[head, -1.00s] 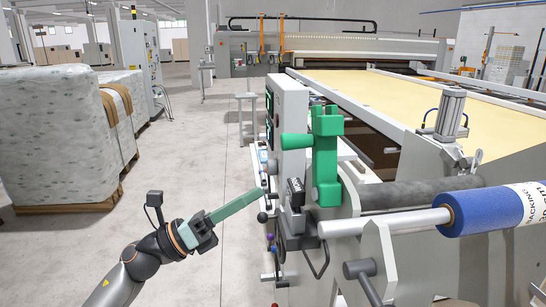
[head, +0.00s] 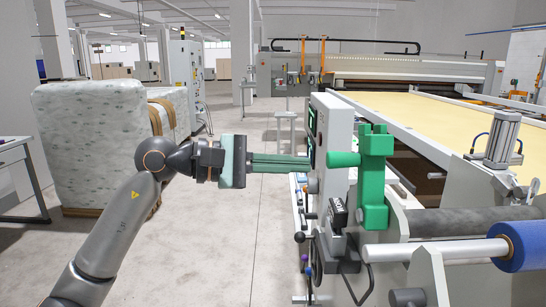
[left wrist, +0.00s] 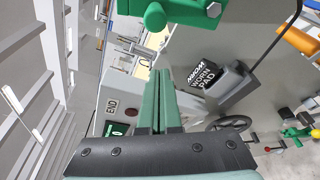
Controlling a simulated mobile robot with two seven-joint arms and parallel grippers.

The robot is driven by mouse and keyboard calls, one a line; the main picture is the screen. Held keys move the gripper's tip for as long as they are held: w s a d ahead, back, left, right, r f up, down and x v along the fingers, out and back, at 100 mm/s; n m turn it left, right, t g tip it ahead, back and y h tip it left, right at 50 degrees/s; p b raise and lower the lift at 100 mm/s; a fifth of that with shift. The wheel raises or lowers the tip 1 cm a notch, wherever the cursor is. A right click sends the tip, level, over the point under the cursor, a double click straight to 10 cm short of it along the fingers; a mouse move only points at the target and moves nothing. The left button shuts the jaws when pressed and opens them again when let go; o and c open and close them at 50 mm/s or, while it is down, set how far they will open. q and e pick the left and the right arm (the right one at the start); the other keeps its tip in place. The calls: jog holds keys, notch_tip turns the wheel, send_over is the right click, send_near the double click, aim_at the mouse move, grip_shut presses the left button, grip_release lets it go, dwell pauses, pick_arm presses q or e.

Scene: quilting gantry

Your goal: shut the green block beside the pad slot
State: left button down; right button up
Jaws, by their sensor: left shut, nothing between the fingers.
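The green block (head: 375,180) stands upright at the machine's near corner, with a round green knob (head: 343,159) sticking out to the left. Its lower part and knob also show at the top of the left wrist view (left wrist: 185,10). A black box marked "WORN PAD" (left wrist: 203,77) sits in a dark holder below the block; the holder also shows in the head view (head: 337,215). The slot itself cannot be made out clearly. My left gripper (head: 308,163) is shut and empty, its long green fingers level and pointing right, with tips a little left of the knob. My right gripper is out of view.
A grey control panel (head: 332,140) stands right behind the fingertips. A blue roll (head: 522,245) on a metal shaft lies at the right. Wrapped stacks (head: 90,140) stand at the left. The floor (head: 250,240) between them is clear.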

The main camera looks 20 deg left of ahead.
pick_arm(q)
jog(key=d, duration=0.1)
jog(key=d+r+p, duration=0.1)
jog(key=d, duration=0.1)
jog(key=s+d, duration=0.1)
jog(key=shift+d+r+p, duration=0.15)
jog(key=shift+r+p, duration=0.05)
jog(key=shift+p, duration=0.2)
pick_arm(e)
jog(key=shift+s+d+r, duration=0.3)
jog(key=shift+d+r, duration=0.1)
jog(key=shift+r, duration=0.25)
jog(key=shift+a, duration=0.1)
